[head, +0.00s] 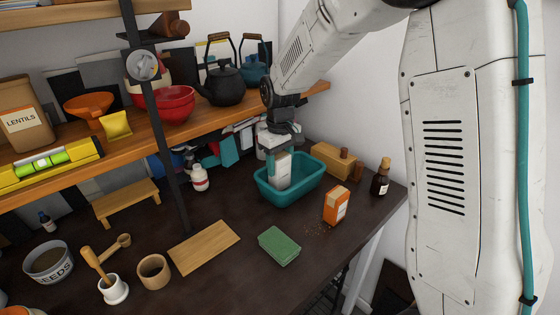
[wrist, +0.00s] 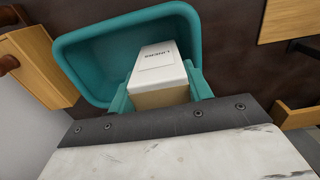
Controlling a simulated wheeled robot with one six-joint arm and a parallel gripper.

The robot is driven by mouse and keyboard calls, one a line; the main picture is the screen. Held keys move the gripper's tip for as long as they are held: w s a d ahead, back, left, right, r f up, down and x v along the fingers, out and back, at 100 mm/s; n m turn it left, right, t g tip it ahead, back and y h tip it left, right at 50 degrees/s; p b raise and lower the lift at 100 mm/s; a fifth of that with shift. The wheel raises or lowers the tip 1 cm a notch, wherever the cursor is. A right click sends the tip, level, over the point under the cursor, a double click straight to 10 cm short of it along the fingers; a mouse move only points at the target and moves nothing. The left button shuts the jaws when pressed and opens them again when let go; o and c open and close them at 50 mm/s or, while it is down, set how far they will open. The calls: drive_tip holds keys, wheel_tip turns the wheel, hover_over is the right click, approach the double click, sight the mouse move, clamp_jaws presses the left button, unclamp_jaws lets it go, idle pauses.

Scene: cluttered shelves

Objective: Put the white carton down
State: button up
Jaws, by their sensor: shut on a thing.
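A white carton (head: 281,171) stands roughly upright at the teal tub, its lower part inside the rim. In the wrist view the carton (wrist: 158,62) shows its white top with dark lettering and lies over the tub's opening. My gripper (head: 277,149) is above the tub, shut on the carton, with teal fingers on both sides of it in the wrist view (wrist: 158,90). The teal tub (head: 316,179) sits on the dark table; it also shows in the wrist view (wrist: 72,47). Whether the carton touches the tub's floor is hidden.
An orange carton (head: 336,205) stands right of the tub, with crumbs beside it. A green block (head: 279,246) lies in front. A dark bottle (head: 380,177) and a wooden box (head: 338,161) stand behind right. The wooden shelf (head: 205,124) overhangs the table at left.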

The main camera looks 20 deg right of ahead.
drive_tip(key=shift+f, duration=0.35)
drive_tip(key=o, duration=1)
wheel_tip(320, 180, up, 13)
drive_tip(key=shift+r, duration=0.2)
drive_tip(key=s+d+m, duration=0.1)
drive_tip(key=s+m, duration=0.1)
drive_tip(key=s, duration=1.5)
drive_tip(key=s+d+m+t, duration=0.1)
drive_tip(key=s+d+m, duration=0.1)
drive_tip(key=s, duration=1.5)
drive_tip(key=shift+r+m, duration=0.3)
drive_tip(key=shift+r, duration=0.1)
